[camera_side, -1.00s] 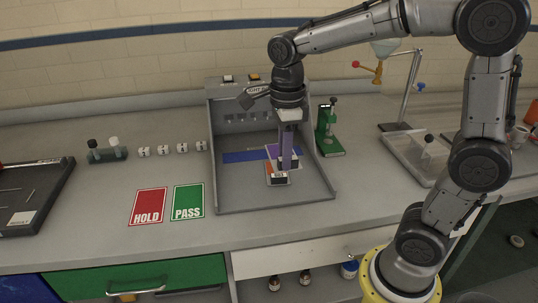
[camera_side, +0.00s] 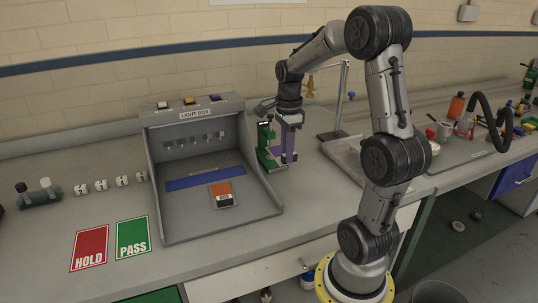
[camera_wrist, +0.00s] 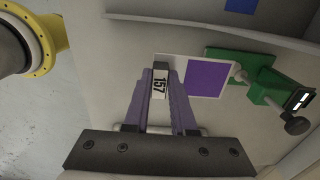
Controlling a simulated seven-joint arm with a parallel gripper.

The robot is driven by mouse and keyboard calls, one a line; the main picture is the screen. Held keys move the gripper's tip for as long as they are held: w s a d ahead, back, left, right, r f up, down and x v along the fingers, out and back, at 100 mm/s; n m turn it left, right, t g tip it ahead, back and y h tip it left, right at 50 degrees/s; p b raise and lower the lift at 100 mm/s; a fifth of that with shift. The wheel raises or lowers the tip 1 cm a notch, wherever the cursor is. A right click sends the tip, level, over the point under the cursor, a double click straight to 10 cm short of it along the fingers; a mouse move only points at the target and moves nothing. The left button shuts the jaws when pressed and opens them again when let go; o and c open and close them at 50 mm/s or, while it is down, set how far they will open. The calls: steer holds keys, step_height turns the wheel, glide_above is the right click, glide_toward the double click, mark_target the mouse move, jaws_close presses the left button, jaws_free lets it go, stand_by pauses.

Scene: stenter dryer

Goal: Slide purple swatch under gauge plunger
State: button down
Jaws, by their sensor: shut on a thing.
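My gripper (camera_side: 289,158) is shut on the tab end of the purple swatch (camera_wrist: 207,79), a white card with a purple square and a "157" label. The green gauge (camera_side: 265,143) stands right of the light box, just left of my gripper. In the wrist view the gauge (camera_wrist: 268,85) lies beyond the swatch's far edge, which reaches the green base near the pale plunger area (camera_wrist: 239,74). I cannot tell whether that edge is under the plunger.
The light box (camera_side: 160,190) holds an orange swatch (camera_side: 221,190) and a blue strip (camera_side: 205,178). Red HOLD (camera_side: 89,248) and green PASS (camera_side: 133,238) cards lie in front at left. A clear tray (camera_side: 345,160) and a stand are at right.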

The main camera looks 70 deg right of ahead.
steer(key=shift+s+d+f, duration=0.1)
steer(key=shift+s+d, duration=0.15)
steer(key=shift+d, duration=0.1)
steer(key=shift+f, duration=3.35)
steer(key=shift+w+d, duration=0.2)
steer(key=shift+w+d, duration=0.65)
steer(key=shift+w+d, duration=0.1)
